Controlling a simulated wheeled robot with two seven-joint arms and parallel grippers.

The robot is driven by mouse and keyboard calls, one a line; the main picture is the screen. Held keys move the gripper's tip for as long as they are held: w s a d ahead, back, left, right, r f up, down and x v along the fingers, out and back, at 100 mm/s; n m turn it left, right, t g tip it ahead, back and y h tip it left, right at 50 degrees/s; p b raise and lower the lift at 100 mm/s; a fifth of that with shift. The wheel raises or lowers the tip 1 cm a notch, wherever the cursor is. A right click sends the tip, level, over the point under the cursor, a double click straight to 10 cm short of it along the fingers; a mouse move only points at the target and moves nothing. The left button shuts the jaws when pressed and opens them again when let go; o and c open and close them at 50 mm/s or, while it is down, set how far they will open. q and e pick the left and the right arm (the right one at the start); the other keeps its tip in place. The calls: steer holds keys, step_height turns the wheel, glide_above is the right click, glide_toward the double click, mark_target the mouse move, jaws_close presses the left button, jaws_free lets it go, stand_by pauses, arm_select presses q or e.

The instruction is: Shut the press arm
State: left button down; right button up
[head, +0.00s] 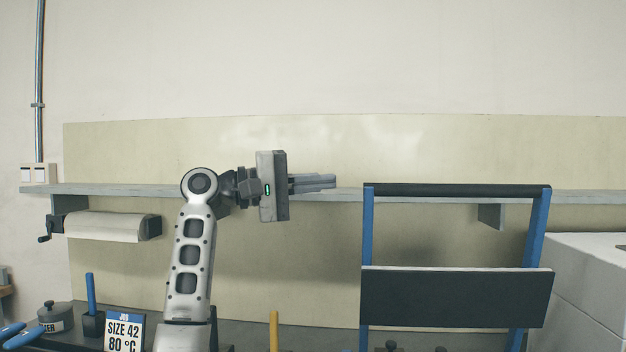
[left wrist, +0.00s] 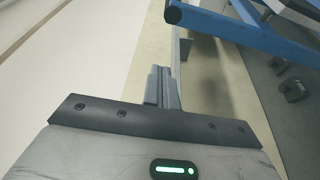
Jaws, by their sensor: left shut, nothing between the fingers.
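The press arm is a blue frame (head: 367,236) with a black crossbar (head: 457,190) on top and a black plate (head: 457,297) lower between its two blue sides. It stands raised at the right of the head view. My left gripper (head: 334,182) is shut and empty, with its fingers pointing right, just left of the crossbar's left end in the picture. In the left wrist view the shut fingers (left wrist: 163,70) point toward the black bar end (left wrist: 173,13) and blue frame (left wrist: 240,36), with a visible gap. My right gripper is not in view. The press arm's foot is hidden below the picture.
A grey shelf (head: 120,189) runs along the back wall, with a paper roll (head: 105,227) under it. A white box (head: 585,290) stands right of the press arm.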

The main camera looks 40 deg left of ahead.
arm_select(q)
steer(key=d, duration=0.2)
steer(key=w+d+p, duration=0.1)
steer(key=d, duration=0.2)
steer(key=shift+w+d+f, duration=0.3)
steer(key=shift+d+f, duration=0.05)
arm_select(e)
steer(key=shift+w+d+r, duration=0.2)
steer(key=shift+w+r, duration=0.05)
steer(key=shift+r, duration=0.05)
